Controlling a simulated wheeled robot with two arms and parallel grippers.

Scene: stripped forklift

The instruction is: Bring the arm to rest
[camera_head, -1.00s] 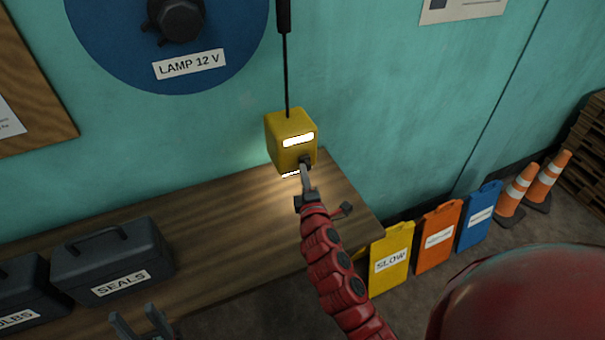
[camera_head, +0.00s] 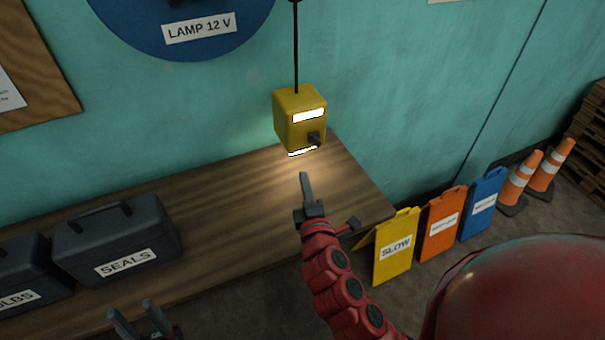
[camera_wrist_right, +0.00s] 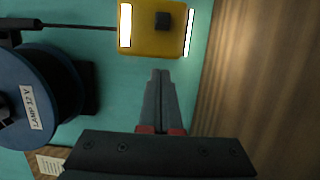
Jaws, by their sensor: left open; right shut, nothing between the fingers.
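My right gripper (camera_head: 305,180) is shut and empty. It is in front of and just below a yellow lamp box (camera_head: 298,112) that hangs on a dark cord, with a visible gap between them. In the right wrist view the shut fingers (camera_wrist_right: 160,75) point toward the lamp box (camera_wrist_right: 165,42), which has a dark knob and lit white strips. My left gripper (camera_head: 138,318) is open and empty at the bottom edge, in front of the bench.
A wooden bench (camera_head: 215,215) holds dark cases, one labelled SEALS (camera_head: 120,240). A blue reel labelled LAMP 12 V (camera_head: 240,15) is on the teal wall. Yellow (camera_head: 395,250), orange (camera_head: 440,225) and blue (camera_head: 482,205) signs and orange cones (camera_head: 520,180) stand at the right.

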